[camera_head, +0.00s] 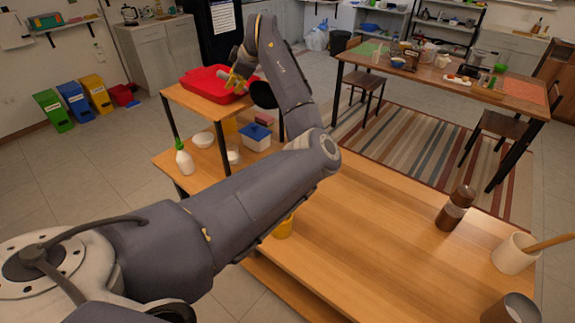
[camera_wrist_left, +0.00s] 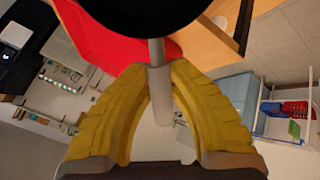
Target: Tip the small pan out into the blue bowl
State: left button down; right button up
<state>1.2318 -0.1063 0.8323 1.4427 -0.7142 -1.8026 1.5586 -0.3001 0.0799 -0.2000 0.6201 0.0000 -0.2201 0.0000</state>
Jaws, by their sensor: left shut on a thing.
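My left gripper (camera_head: 233,80), with yellow fingers, is above the red tray at the back left. In the left wrist view its fingers (camera_wrist_left: 158,85) are shut on the grey handle (camera_wrist_left: 157,52) of a small pan. The pan's black body (camera_wrist_left: 140,10) is cut off by the top edge there. In the head view the black pan (camera_head: 263,95) shows partly behind my arm, by the tray's right side. A small blue bowl-like thing (camera_head: 369,27) is on a far shelf. My right gripper is not in view.
The red tray (camera_head: 205,86) stands on a raised wooden shelf. Below it are a blue-lidded box (camera_head: 256,140), white bowls (camera_head: 203,140) and a white bottle (camera_head: 184,160). A brown mill (camera_head: 455,208) and white utensil pot (camera_head: 512,256) stand on the right. The table's middle is clear.

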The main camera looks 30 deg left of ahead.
pick_arm(q)
jog(key=shift+a+r+h, duration=0.5)
jog(key=shift+a+r, duration=0.4)
jog(key=shift+a, duration=0.05)
jog(key=a, duration=0.1)
jog(key=a+h, duration=0.1)
jog(key=a+h+b, duration=0.1)
jog(key=shift+s+f, duration=0.25)
jog(key=shift+f, duration=0.1)
jog(key=shift+s+a+f+n+h+b, duration=0.1)
jog(key=shift+a+f+h+b, duration=0.15)
jog(key=shift+a+f+h, duration=0.25)
jog(key=shift+a+f+n+h+b, duration=0.1)
jog(key=shift+a+f+h+b, duration=0.15)
jog(key=shift+a+h, duration=0.5)
jog(key=shift+s+a+f+n+h+b, duration=0.1)
jog(key=shift+a+f+h+b, duration=0.1)
jog(key=shift+a+f+h, duration=0.4)
jog(key=shift+a+r, duration=0.1)
jog(key=shift+r, duration=0.15)
jog(key=shift+r, duration=0.1)
notch_tip(320, 180, up, 5)
jog(key=shift+f, duration=0.2)
